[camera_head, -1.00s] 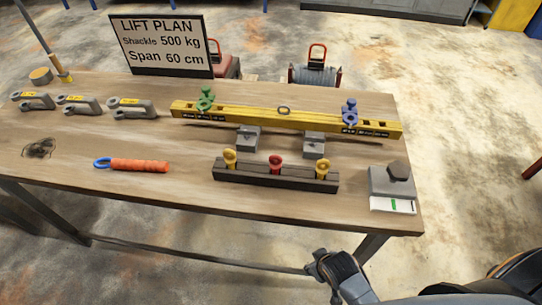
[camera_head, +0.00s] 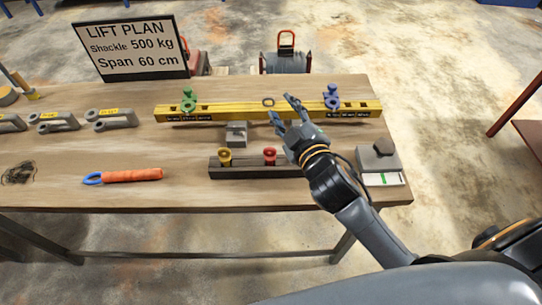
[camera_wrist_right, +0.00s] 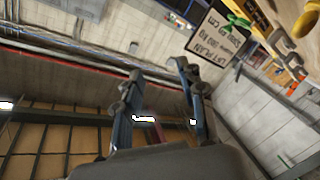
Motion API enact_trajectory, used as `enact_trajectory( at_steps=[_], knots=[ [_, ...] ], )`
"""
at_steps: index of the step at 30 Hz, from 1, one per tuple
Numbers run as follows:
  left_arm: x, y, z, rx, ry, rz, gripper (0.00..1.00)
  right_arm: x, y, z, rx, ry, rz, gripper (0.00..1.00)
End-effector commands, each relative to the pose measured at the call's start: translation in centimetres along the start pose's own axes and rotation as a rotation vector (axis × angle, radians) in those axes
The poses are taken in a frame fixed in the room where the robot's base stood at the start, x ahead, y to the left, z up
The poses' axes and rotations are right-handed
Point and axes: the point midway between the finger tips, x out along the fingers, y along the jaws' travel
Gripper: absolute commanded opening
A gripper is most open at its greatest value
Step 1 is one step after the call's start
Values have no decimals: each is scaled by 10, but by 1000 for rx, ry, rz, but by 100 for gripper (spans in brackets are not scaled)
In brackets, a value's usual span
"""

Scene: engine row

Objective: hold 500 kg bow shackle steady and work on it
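Several grey shackles with yellow tags lie in a row at the table's left; the right one (camera_head: 111,119) and its neighbour (camera_head: 55,121) show whole, the leftmost (camera_head: 10,123) is cut off. Their tags are too small to read, so I cannot tell which is 500 kg. A yellow beam (camera_head: 225,110) carries a green shackle-like fitting (camera_head: 188,99) and a blue one (camera_head: 332,98). My right gripper (camera_head: 282,108) is open and empty, its fingers in front of the beam's middle. In the right wrist view its fingers (camera_wrist_right: 155,72) are spread apart with nothing between them. My left gripper is not in view.
A lift plan sign (camera_head: 130,48) reads shackle 500 kg, span 60 cm. A dark rack (camera_head: 240,172) with yellow and red pieces stands in front of the beam, partly behind my right arm. An orange-handled tool (camera_head: 132,175) and a grey block (camera_head: 378,158) lie on the wooden table (camera_head: 185,195).

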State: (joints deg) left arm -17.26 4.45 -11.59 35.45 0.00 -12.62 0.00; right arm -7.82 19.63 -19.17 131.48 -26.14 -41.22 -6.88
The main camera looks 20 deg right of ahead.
Motion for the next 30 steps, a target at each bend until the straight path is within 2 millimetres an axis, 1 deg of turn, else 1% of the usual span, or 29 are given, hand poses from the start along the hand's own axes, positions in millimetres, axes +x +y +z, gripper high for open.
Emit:
enact_trajectory(
  at_steps=[1,2,3,5,6,8,9,11,12,13,14,15,17,18,20,21,23,24,26,27,29,30],
  knots=[
    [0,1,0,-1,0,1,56,10,16,-35,-98,134,55,40],
    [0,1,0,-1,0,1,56,13,22,-56,-164,219,88,40],
    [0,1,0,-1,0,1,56,14,30,-85,-254,334,130,40],
    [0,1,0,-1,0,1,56,10,34,-126,-398,505,186,40],
    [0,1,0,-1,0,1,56,6,34,-150,-496,616,219,40],
    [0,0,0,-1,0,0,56,-5,27,-181,-652,778,259,40],
    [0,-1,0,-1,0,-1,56,-13,20,-198,-758,884,281,40],
    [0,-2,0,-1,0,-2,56,-25,5,-214,-925,1038,300,40],
    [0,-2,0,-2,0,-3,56,-33,-6,-220,-1039,1137,306,40],
    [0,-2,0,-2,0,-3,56,-38,-16,-222,-1126,1208,305,40],
    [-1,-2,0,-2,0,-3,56,-42,-25,-221,-1215,1277,300,40],
    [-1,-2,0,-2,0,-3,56,-46,-37,-216,-1334,1365,285,40],
    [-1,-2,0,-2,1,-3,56,-48,-53,-200,-1517,1488,244,40],
    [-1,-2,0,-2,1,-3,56,-48,-61,-186,-1639,1564,204,40],
    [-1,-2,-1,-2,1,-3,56,-44,-67,-157,-1822,1662,120,40],
    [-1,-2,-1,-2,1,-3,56,-39,-67,-135,-1940,1719,48,40],
    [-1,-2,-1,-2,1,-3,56,-31,-61,-101,-2100,1784,-77,40],
    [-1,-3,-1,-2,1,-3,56,-26,-52,-80,-2196,1816,-167,40],
    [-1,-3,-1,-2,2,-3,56,-19,-37,-50,-2312,1845,-307,40],
    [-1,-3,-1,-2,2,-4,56,-15,-26,-33,-2373,1856,-395,40],
    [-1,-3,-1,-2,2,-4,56,-11,-10,-12,-2440,1865,-510,40],
    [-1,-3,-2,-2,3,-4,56,-10,-1,-2,2459,-1856,572,40]
  ],
)
